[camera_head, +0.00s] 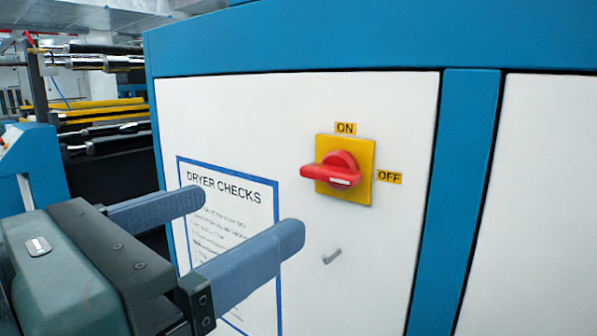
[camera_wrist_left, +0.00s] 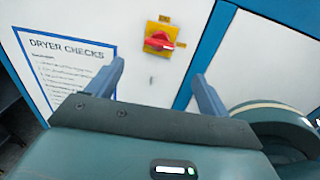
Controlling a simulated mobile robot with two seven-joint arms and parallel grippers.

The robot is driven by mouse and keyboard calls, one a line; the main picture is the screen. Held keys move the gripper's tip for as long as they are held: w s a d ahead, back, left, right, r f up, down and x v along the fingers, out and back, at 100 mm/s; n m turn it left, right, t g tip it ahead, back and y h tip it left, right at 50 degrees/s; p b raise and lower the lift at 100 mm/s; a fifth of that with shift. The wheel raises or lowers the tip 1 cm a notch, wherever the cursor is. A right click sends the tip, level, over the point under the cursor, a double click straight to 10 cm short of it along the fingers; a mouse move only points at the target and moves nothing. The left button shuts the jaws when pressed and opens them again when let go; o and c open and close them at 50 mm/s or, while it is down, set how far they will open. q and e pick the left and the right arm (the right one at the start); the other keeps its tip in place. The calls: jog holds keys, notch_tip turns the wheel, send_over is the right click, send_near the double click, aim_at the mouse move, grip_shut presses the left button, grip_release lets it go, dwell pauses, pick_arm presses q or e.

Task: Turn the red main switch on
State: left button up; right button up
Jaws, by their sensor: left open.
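The red main switch (camera_head: 338,172) sits on a yellow square plate (camera_head: 362,158) on the white cabinet door. Its handle lies roughly horizontal. An ON label (camera_head: 345,129) is above the plate and an OFF label (camera_head: 389,177) is to its right. In the left wrist view the switch (camera_wrist_left: 158,42) appears beyond the fingers, between them. My left gripper (camera_head: 245,230) is open and empty, at the lower left of the switch and apart from it; its fingers also show in the left wrist view (camera_wrist_left: 160,88). My right gripper is not in view.
A blue-framed DRYER CHECKS sheet (camera_head: 235,215) is on the door behind my left fingers. A small grey door latch (camera_head: 332,257) is below the switch. Blue cabinet posts (camera_head: 455,190) frame the door. Rollers (camera_head: 105,125) stand at the back left.

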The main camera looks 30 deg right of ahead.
aim_at(323, 174)
pick_arm(q)
jog(key=p+x, duration=0.2)
jog(key=x, duration=1.1)
jog(key=shift+p, duration=0.35)
jog(key=shift+c, duration=0.3)
jog(key=c, duration=0.9)
